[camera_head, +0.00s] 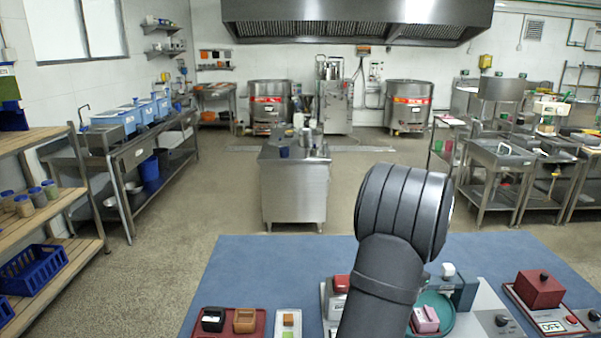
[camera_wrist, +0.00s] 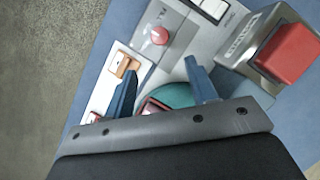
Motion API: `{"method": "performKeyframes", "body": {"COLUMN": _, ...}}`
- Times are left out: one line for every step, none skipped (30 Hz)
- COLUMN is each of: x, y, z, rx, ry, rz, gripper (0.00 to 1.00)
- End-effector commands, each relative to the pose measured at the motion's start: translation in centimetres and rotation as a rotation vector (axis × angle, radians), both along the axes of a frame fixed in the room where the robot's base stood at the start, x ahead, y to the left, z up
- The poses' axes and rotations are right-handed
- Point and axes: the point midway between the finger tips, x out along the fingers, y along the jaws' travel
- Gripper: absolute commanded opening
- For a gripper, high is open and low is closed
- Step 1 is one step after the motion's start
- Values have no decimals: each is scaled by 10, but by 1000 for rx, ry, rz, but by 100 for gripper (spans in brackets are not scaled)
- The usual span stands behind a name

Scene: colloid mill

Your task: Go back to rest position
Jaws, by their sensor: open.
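My gripper (camera_wrist: 160,66) shows in the wrist view with its two blue fingers spread apart. No object is held between them. It points down over the blue table mat (camera_head: 270,265). Below it are a grey machine with a red knob (camera_wrist: 160,35), part of a teal round dish (camera_wrist: 178,95) and a white tray (camera_wrist: 98,92) with an orange-brown piece (camera_wrist: 125,66). In the head view my dark arm stands in front of the machine and hides part of it. The gripper itself is not visible there.
A red tray (camera_head: 256,331) holds a black block (camera_head: 213,319) and a brown block (camera_head: 244,320). The teal dish (camera_head: 440,302) holds a pink block (camera_head: 425,319). A red box (camera_head: 539,289) stands on a panel at right. The mat's back left is clear.

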Motion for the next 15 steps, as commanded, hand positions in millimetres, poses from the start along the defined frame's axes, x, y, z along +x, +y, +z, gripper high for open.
{"method": "performKeyframes", "body": {"x": 3, "y": -4, "z": 10, "rx": -2, "ry": -3, "rz": 0, "gripper": 52}}
{"method": "performKeyframes", "body": {"x": 5, "y": -5, "z": 16, "rx": -2, "ry": -3, "rz": 0, "gripper": 52}}
{"method": "performKeyframes", "body": {"x": 7, "y": -7, "z": 23, "rx": -2, "ry": -3, "rz": 0, "gripper": 52}}
{"method": "performKeyframes", "body": {"x": 9, "y": -9, "z": 29, "rx": -2, "ry": -3, "rz": 0, "gripper": 52}}
{"method": "performKeyframes", "body": {"x": 10, "y": -11, "z": 34, "rx": -2, "ry": -3, "rz": 0, "gripper": 52}}
{"method": "performKeyframes", "body": {"x": 13, "y": -13, "z": 41, "rx": -2, "ry": -3, "rz": -1, "gripper": 52}}
{"method": "performKeyframes", "body": {"x": 14, "y": -14, "z": 47, "rx": -2, "ry": -3, "rz": -1, "gripper": 52}}
{"method": "performKeyframes", "body": {"x": 16, "y": -16, "z": 53, "rx": -2, "ry": -3, "rz": -1, "gripper": 52}}
{"method": "performKeyframes", "body": {"x": 15, "y": -15, "z": 52, "rx": 0, "ry": 1, "rz": -1, "gripper": 52}}
{"method": "performKeyframes", "body": {"x": 12, "y": -13, "z": 43, "rx": 2, "ry": 4, "rz": -1, "gripper": 52}}
{"method": "performKeyframes", "body": {"x": 10, "y": -10, "z": 37, "rx": 3, "ry": 5, "rz": -1, "gripper": 52}}
{"method": "performKeyframes", "body": {"x": 7, "y": -8, "z": 29, "rx": 3, "ry": 4, "rz": -1, "gripper": 52}}
{"method": "performKeyframes", "body": {"x": 6, "y": -7, "z": 24, "rx": 2, "ry": 4, "rz": -1, "gripper": 52}}
{"method": "performKeyframes", "body": {"x": 4, "y": -5, "z": 18, "rx": 2, "ry": 4, "rz": -1, "gripper": 52}}
{"method": "performKeyframes", "body": {"x": 2, "y": -3, "z": 10, "rx": 2, "ry": 4, "rz": -1, "gripper": 52}}
